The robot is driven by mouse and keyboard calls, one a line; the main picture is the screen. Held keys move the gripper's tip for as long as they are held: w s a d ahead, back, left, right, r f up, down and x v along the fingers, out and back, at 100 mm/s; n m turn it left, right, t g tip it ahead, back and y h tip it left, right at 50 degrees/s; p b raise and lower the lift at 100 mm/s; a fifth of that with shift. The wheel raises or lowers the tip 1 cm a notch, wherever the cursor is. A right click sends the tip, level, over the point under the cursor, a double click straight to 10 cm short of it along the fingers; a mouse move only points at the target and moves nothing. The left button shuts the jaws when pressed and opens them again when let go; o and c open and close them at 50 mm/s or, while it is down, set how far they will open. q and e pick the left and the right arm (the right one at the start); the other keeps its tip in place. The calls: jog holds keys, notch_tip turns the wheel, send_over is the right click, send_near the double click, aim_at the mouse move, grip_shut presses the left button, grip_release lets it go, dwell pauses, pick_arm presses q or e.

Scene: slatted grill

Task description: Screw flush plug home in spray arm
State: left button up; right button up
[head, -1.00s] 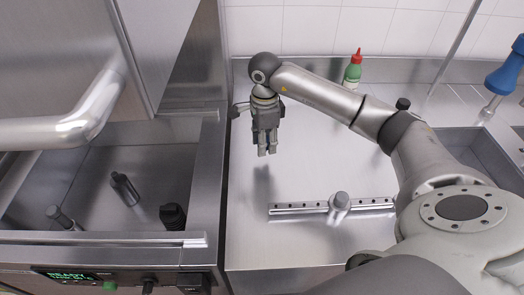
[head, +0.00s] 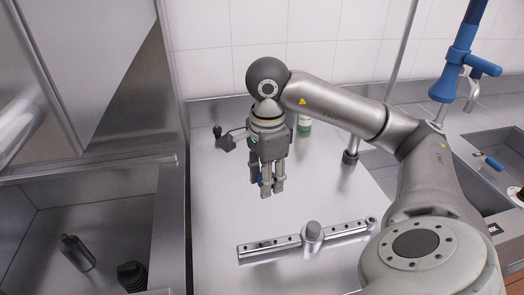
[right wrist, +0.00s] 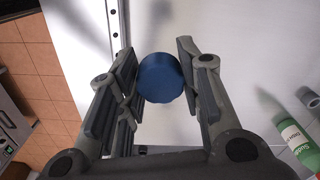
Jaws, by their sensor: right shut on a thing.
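My right gripper (head: 267,190) points down over the steel counter and is shut on a round blue plug (head: 259,179). In the right wrist view the plug's blue round face (right wrist: 161,78) sits between the finger pads; any thread is hidden. The spray arm (head: 275,245) is a long steel bar with a row of small holes and a round grey hub (head: 313,231) in its middle. It lies on the counter in front of the gripper, apart from it. Part of the bar shows at the top of the right wrist view (right wrist: 114,18). My left gripper is not in view.
A green bottle (head: 304,125) stands behind my right arm. At the left, a sunken steel basin holds a dark cylinder (head: 76,252) and a black ribbed piece (head: 132,275). A sink with a blue-handled sprayer (head: 455,70) is at the right. The counter around the spray arm is clear.

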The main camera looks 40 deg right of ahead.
jog(key=o, duration=0.3)
jog(key=c, duration=0.4)
jog(key=shift+o, duration=0.2)
jog(key=shift+r+p, duration=2.4)
jog(key=shift+r, duration=0.6)
jog(key=shift+w, duration=0.15)
